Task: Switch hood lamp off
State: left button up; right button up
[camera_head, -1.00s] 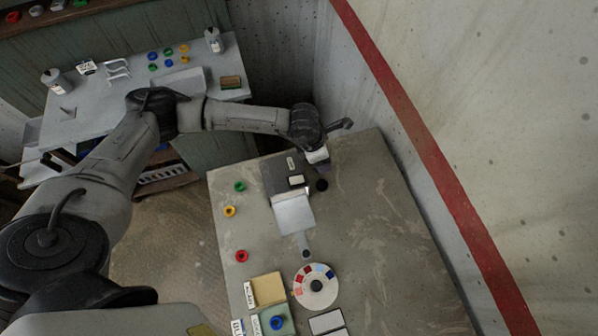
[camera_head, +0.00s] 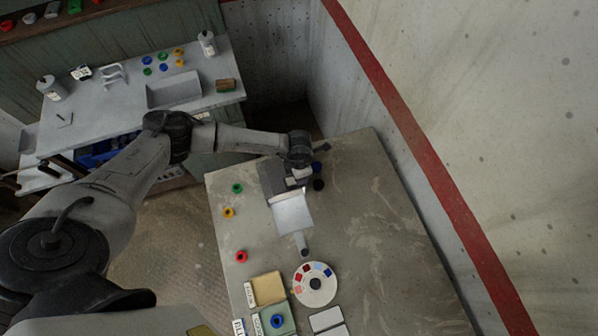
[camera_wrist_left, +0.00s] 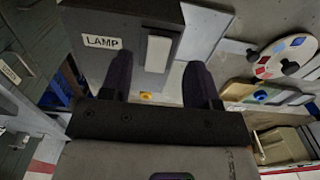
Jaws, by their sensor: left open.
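The dark grey hood box (camera_head: 270,178) stands on the worn table, with a bright white panel (camera_head: 293,213) at its front. In the left wrist view the box carries a LAMP label (camera_wrist_left: 102,42) and a pale rectangular switch (camera_wrist_left: 158,52). My left gripper (camera_wrist_left: 158,78) is open and empty, its two dark fingers on either side of the switch in that view. Contact with the switch cannot be told. In the head view my left gripper (camera_head: 302,174) is over the back of the box and hides part of it. My right gripper is not in view.
A black knob (camera_head: 318,185) is right of the box. A colour wheel (camera_head: 315,284), a yellow tray (camera_head: 268,289) and a green tray (camera_head: 276,318) lie in front. Red (camera_head: 241,256), yellow (camera_head: 228,212) and green (camera_head: 237,188) rings line the left edge. The table's right side is clear.

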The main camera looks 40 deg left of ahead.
aim_at(293, 181)
pick_arm(q)
jog(key=shift+f, duration=2.1)
jog(key=shift+c, duration=1.3)
jog(key=c, duration=0.7)
jog(key=shift+o, duration=0.2)
jog(key=shift+s+a+r+t+h, duration=0.1)
jog(key=shift+s+a+t+h, duration=0.15)
jog(key=shift+t, duration=0.25)
jog(key=shift+s+r+t+h, duration=0.15)
jog(key=shift+t+h, duration=0.7)
jog(key=shift+t, duration=0.35)
jog(key=shift+r, duration=0.1)
